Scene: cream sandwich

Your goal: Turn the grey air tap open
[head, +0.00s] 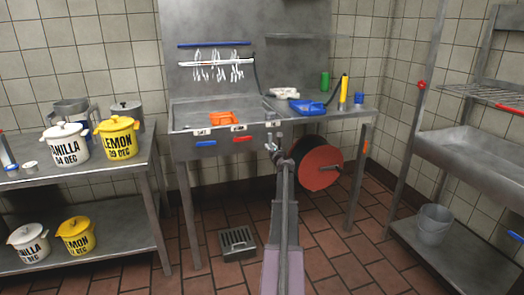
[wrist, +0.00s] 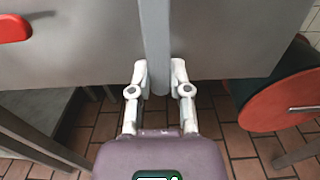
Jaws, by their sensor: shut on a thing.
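The grey air tap shows in the wrist view as a plain grey bar (wrist: 154,35). It runs from the top edge of the picture down between my fingers, in front of the steel panel. My gripper (wrist: 159,84) has one pale finger on each side of the bar and is shut on it. In the head view my gripper (head: 272,143) is at the front panel of the steel sink unit, right of the red handle (head: 242,138) and the blue handle (head: 206,144). There the tap is too small and covered to make out. Its pivot is out of view.
A red round reel (head: 320,162) hangs under the counter, close on the right of my arm; it also shows in the wrist view (wrist: 280,102). A table with vanilla and lemon pots (head: 117,138) stands left. A floor drain (head: 237,243) lies below.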

